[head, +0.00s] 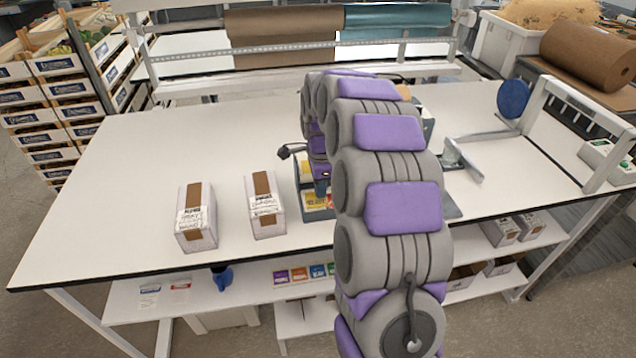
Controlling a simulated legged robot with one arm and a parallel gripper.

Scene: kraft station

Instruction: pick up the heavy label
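I cannot pick out the heavy label for certain. A tray (298,203) on the table holds yellow and red label-like cards (315,199), partly hidden behind my arm; their print is too small to read. My arm bends over the table, and my gripper (321,188) points down over this tray. Its fingers are small and dark, and I cannot tell whether they are open or touch a card.
Two white boxes with brown tape, a left box (197,232) and a right box (265,215), stand left of the tray. A metal arm with a blue disc (513,98) stands at right. Coloured cards (299,274) lie on the lower shelf. The table's left side is clear.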

